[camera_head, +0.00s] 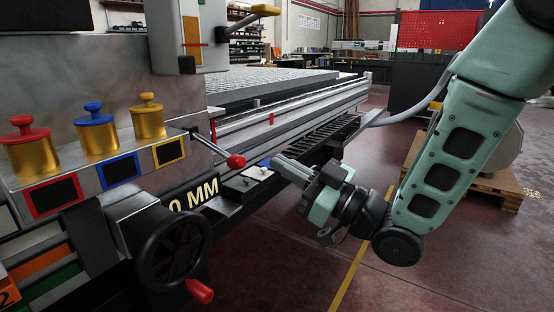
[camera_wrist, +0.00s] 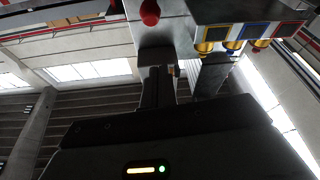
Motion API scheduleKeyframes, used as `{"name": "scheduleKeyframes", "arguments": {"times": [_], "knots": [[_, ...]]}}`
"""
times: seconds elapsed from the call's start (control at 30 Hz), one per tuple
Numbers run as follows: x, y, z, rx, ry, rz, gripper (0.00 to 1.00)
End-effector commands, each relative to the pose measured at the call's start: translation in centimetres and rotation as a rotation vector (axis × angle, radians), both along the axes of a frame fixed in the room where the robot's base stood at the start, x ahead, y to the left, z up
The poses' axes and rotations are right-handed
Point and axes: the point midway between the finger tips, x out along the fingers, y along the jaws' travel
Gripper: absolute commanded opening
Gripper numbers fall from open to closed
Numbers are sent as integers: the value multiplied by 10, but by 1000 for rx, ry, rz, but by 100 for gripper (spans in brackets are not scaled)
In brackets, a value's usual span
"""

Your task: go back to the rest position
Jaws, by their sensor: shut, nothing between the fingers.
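My gripper (camera_head: 284,165) is at the middle of the head view, in front of the side of the grid table (camera_head: 262,88). Its fingers point left toward the machine's end panel and are shut with nothing held. The fingertips are close to the lever's red ball (camera_head: 236,161) in the picture; the exact gap cannot be told. In the wrist view my gripper (camera_wrist: 180,72) points up at the machine, with the red ball (camera_wrist: 149,13) above its fingers.
Brass pieces with red (camera_head: 30,146), blue (camera_head: 96,131) and yellow (camera_head: 149,119) knobs stand on the panel's ledge. A black handwheel (camera_head: 172,248) juts out below. A pallet (camera_head: 490,190) stands behind my arm. The floor (camera_head: 300,275) below my gripper is clear.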

Motion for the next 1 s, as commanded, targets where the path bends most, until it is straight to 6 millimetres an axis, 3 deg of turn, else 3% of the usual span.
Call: {"name": "scheduleKeyframes", "arguments": {"times": [0.37,0.63,0.87,1.0], "knots": [[1,4,-4,-35,24,-12,0],[1,15,-48,-338,284,-113,0],[-32,-2,-95,-625,599,-207,0],[-71,-21,-116,-787,805,-249,0]]}}
